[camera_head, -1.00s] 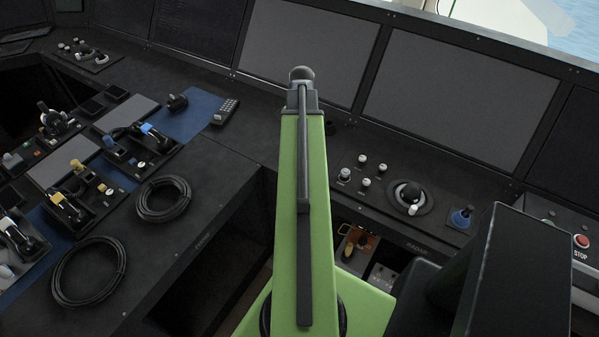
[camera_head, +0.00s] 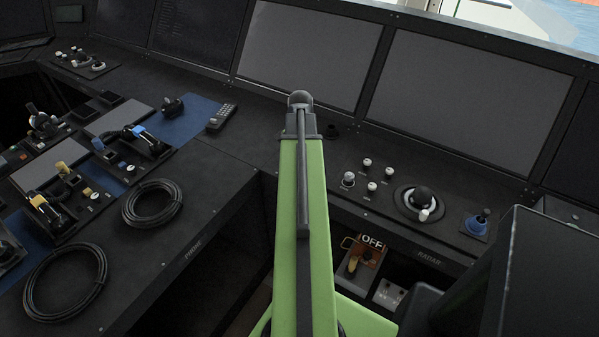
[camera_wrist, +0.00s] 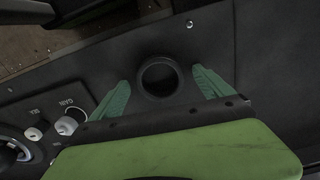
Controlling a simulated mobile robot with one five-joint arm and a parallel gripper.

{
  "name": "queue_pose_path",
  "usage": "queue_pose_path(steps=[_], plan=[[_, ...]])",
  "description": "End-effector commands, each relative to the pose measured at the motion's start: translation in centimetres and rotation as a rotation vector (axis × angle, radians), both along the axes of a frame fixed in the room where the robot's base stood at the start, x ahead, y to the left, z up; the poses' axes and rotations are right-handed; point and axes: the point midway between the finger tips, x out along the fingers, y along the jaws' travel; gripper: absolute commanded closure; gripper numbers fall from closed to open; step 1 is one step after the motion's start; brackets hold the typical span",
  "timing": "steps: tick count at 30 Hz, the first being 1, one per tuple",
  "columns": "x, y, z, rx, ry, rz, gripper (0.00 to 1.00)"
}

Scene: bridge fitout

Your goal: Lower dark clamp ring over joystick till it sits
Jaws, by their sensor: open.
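A dark clamp ring (camera_wrist: 160,77) lies on the black console in the wrist view, between the two green fingers of my gripper (camera_wrist: 161,80). The fingers are open, with a gap to the ring on each side. A small joystick with a blue boot (camera_head: 479,222) stands upright on the console at the right of the head view, well away from the ring. No ring shows around it.
A round black ball control (camera_head: 419,200) and several white-capped knobs (camera_head: 367,180) stand between arm and joystick. Large dark screens (camera_head: 470,100) rise behind. Cable coils (camera_head: 152,203) and levers (camera_head: 148,140) fill the left console. An OFF sign (camera_head: 372,242) shows below the front edge.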

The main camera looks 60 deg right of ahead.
Motion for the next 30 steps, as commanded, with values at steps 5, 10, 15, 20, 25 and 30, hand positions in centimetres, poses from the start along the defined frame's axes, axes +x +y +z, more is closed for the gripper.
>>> queue_pose_path(steps=[5, 10, 15, 20, 25, 30], plan=[[0.0, 0.0, 0.1, 0.0, 0.0, 0.0, 0.26], [0.0, 0.0, 0.1, 0.0, 0.0, 0.0, 0.49], [0.0, 0.0, 0.1, 0.0, 0.0, -0.001, 0.71], [-0.1, 0.0, 0.1, 0.0, 0.0, -0.001, 0.79], [-0.1, 0.0, 0.3, 0.0, 0.0, -0.001, 0.79], [-0.1, 0.0, 1.8, 0.0, 0.0, -0.001, 0.79]])
